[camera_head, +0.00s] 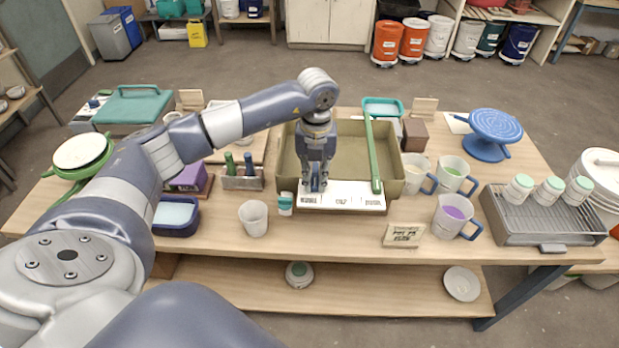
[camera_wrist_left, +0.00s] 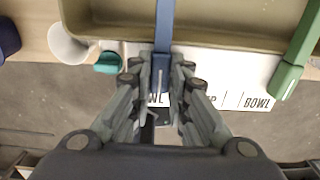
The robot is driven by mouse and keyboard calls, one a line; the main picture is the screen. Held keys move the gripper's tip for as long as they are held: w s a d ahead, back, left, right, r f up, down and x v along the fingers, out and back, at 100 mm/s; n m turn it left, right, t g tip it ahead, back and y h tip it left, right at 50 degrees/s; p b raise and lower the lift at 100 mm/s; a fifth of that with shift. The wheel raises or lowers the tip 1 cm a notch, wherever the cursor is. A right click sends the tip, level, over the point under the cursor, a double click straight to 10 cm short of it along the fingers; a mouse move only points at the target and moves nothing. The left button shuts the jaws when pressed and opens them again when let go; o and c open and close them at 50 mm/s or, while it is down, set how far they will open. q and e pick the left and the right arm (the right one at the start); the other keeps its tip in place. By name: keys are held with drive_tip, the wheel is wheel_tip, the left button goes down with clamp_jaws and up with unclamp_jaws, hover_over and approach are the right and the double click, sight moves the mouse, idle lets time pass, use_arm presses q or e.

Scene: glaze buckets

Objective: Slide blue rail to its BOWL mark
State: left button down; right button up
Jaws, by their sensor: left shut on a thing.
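The blue rail (camera_wrist_left: 164,28) runs across the front wall of an olive basin (camera_head: 288,160). My left gripper (camera_head: 316,184) is shut on its front end; the wrist view shows the fingers (camera_wrist_left: 160,85) on either side of it. A white label strip (camera_head: 341,194) with several printed marks lies along the basin's front. The rail's front end is over the strip's left part, where the gripper partly hides a label ending in "WL". A green rail (camera_head: 372,150) crosses the basin near that end.
A teal-topped small bottle (camera_head: 285,204) and a white cup (camera_head: 254,218) stand just left of the strip. Mugs with coloured glaze (camera_head: 453,215) stand to the right. A small sign (camera_head: 404,235) is at the front. The basin between the two rails is clear.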

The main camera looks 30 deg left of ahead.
use_arm(q)
drive_tip(key=shift+w+d, duration=0.35)
drive_tip(key=shift+d, duration=0.2)
drive_tip(key=shift+w+d, duration=0.3)
drive_tip(key=shift+d, duration=0.25)
drive_tip(key=c, duration=1.5)
unclamp_jaws()
drive_tip(key=shift+s+a, duration=0.2)
drive_tip(key=shift+a, duration=0.2)
drive_tip(key=shift+s+a, duration=0.1)
drive_tip(key=shift+a, duration=0.05)
drive_tip(key=shift+d, duration=0.25)
wheel_tip(320, 180, up, 12)
drive_tip(key=shift+a+r, duration=0.1)
